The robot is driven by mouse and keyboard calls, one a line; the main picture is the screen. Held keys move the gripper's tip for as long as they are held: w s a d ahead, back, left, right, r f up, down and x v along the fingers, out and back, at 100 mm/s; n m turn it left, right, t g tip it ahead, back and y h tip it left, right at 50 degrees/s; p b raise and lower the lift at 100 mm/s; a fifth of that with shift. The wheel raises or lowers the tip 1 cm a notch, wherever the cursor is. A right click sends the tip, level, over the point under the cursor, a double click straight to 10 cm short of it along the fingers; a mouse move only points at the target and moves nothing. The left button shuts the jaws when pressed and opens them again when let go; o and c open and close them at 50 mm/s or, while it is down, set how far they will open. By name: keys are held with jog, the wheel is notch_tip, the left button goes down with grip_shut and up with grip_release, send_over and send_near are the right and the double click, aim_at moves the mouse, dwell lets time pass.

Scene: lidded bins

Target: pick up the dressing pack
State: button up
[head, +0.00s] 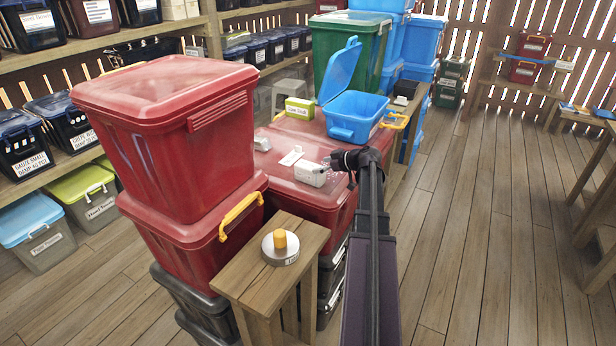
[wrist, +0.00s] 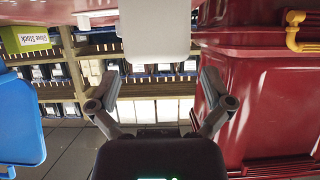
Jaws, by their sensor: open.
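A small white box (head: 310,173) with a tiny unreadable label lies on the lid of a low red bin (head: 330,192) in the head view. It may be the dressing pack, but I cannot read its name. My gripper (head: 335,165) is at its right end, partly hidden by my own arm. In the wrist view my gripper (wrist: 158,78) has its fingers wide apart with nothing gripped between them. A pale block (wrist: 155,28) shows at the top centre, just past the fingertips. A flat white item (head: 291,156) and a grey-white item (head: 262,143) lie farther left on the lid.
Stacked red bins (head: 180,140) stand left. An open blue bin (head: 355,117) and a green-yellow glove box (head: 299,108) sit behind the white box. The floor to the right is clear.

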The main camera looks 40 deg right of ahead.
aim_at(312, 166)
jog(key=shift+b+x, duration=0.8)
jog(key=shift+x, duration=1.5)
jog(key=shift+d, duration=0.1)
jog(key=c, duration=1.1)
